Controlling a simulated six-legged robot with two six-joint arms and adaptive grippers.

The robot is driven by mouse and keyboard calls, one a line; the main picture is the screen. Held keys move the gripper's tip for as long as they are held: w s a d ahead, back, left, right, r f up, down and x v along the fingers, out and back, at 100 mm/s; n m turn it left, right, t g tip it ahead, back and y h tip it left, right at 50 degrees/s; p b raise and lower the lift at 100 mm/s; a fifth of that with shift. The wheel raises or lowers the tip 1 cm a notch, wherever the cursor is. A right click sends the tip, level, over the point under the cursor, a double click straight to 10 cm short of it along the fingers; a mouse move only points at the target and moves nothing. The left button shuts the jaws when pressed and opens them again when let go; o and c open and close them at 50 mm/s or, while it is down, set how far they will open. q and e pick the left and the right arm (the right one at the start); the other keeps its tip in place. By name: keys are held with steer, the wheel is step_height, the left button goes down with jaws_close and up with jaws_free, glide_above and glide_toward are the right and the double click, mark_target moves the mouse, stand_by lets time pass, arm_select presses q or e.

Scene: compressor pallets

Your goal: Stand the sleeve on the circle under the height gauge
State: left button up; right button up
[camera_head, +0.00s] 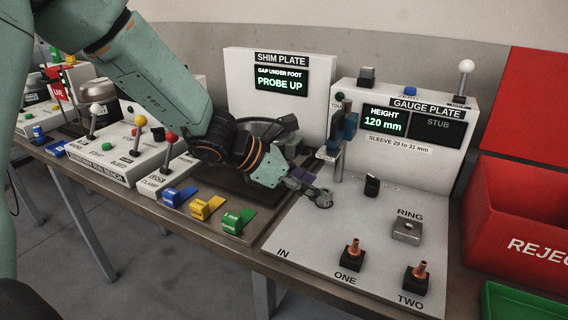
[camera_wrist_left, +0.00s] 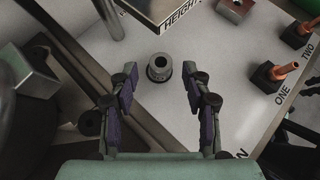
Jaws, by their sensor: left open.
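My left gripper (camera_head: 308,188) reaches in low over the left side of the white gauge plate (camera_head: 310,240). Its two fingers are spread and empty in the left wrist view. A small grey sleeve (camera_wrist_left: 159,67) with a round hole in its top stands upright on the plate, at the opening between the fingertips, with gaps on both sides. What looks like the same sleeve (camera_head: 322,199) shows at the fingertips in the head view. The height gauge (camera_head: 345,127), with a blue slide on a metal post, stands behind the gripper. I cannot make out the circle under it. My right gripper is not in view.
The HEIGHT display (camera_head: 384,121) reads 120 mm. A metal ring block (camera_head: 407,231) and two copper-tipped stubs (camera_head: 352,254) (camera_head: 416,277) stand on the plate's right. A red reject bin (camera_head: 515,215) is beyond. Coloured levers (camera_head: 207,207) stand left. The plate's front left is clear.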

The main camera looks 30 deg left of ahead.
arm_select(q)
steer(key=p+v, duration=0.5)
steer(key=v, duration=0.2)
steer(key=shift+r+p, duration=0.15)
steer(key=shift+p, duration=0.2)
steer(key=shift+s+a, duration=0.2)
stand_by(0.9)
